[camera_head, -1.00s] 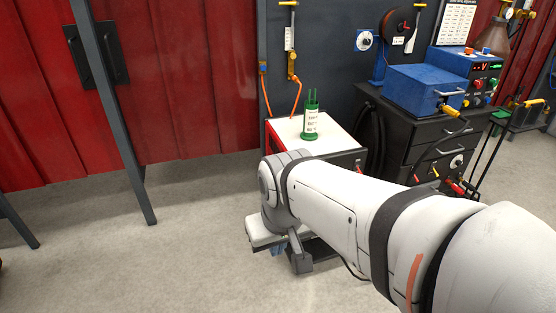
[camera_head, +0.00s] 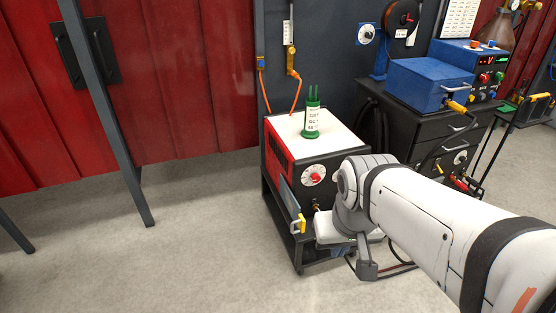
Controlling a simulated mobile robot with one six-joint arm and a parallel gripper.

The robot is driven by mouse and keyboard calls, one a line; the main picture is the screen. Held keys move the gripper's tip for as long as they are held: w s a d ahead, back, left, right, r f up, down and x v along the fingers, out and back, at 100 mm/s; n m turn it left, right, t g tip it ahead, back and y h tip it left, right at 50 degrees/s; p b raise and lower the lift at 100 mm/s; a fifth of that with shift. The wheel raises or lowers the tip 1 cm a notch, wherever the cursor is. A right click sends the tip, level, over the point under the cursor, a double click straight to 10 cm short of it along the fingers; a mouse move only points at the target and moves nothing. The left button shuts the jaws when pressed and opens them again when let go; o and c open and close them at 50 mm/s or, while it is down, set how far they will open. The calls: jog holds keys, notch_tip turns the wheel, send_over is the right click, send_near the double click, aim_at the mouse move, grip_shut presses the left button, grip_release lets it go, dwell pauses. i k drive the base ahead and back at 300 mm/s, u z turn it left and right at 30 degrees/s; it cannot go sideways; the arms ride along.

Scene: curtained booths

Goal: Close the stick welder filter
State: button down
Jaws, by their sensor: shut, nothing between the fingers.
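The stick welder (camera_head: 285,150) is a red box with a white top and a dark front bearing a red-knobbed dial, on a low dark cart. Its filter looks to be the thin grey panel (camera_head: 289,203) with a yellow handle (camera_head: 301,223); it stands swung out from the left side of the front, open. My gripper (camera_head: 335,238) is low in front of the welder, just right of the panel and apparently apart from it. It is shut and empty; its fingertips are mostly hidden by my wrist. My wrist also covers the front's lower right.
A green rod canister (camera_head: 311,122) stands on the welder. To the right is a dark drawer cabinet (camera_head: 425,130) with a blue box (camera_head: 430,85) on top. A grey post (camera_head: 110,120) and red curtain (camera_head: 170,80) are at left. The floor (camera_head: 200,240) left of the cart is clear.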

aim_at(290, 202)
jog(key=u, duration=0.05)
jog(key=i, duration=1)
jog(key=z, duration=0.4)
jog(key=k, duration=0.75)
jog(key=u, duration=0.25)
jog(key=i, duration=0.5)
jog(key=z, duration=0.05)
